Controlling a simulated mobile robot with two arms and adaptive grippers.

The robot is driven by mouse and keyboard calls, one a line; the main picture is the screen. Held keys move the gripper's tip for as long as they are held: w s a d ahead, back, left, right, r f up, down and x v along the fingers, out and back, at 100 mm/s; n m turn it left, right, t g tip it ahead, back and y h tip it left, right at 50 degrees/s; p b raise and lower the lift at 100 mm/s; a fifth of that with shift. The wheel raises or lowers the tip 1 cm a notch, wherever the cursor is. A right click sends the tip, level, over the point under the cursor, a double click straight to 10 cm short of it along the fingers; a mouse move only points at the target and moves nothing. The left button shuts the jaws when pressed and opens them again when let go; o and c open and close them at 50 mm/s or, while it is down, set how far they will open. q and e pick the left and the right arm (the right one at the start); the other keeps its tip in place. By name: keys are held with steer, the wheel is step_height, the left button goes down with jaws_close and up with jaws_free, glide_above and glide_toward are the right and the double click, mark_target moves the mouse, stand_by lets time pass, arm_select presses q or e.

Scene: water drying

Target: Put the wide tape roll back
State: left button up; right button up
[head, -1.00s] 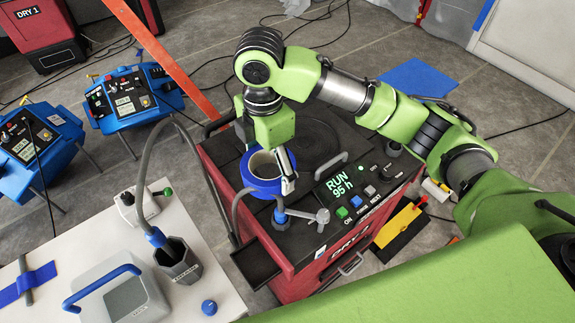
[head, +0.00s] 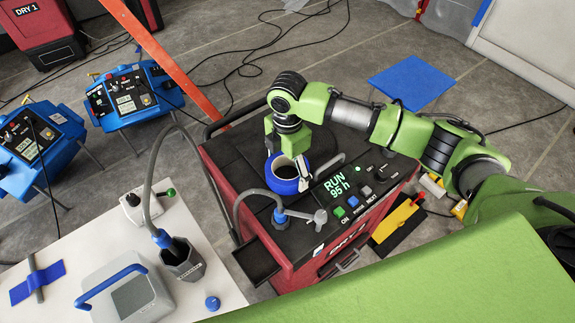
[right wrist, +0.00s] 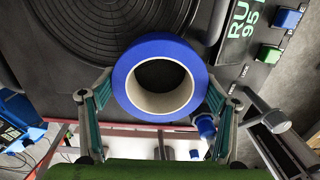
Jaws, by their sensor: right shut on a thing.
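The wide tape roll (head: 276,183) is blue with a pale tan core. It is in my right gripper (head: 287,172), over the top of the red and black dryer (head: 240,160). One finger shows on the roll's right side in the head view; the far finger is mostly hidden. In the right wrist view the roll (right wrist: 125,88) sits between both fingers of the gripper (right wrist: 160,95), its opening facing the camera. I cannot tell whether the roll touches the dryer top. My left gripper is out of view.
The dryer's lit panel (head: 336,185) and a handle (head: 328,166) are right of the roll. A hose with a blue collar (head: 279,216) is in front. The white table (head: 215,282) holds a grey device (head: 125,290) and a dark cup (head: 183,262). A blue mat (head: 412,82) lies behind.

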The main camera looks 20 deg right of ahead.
mark_target(287, 177)
steer(key=o, duration=1.2)
steer(key=shift+f, duration=0.1)
steer(key=shift+c, duration=0.2)
step_height(287, 177, up, 12)
steer(key=b, duration=0.2)
steer(key=shift+b, duration=0.35)
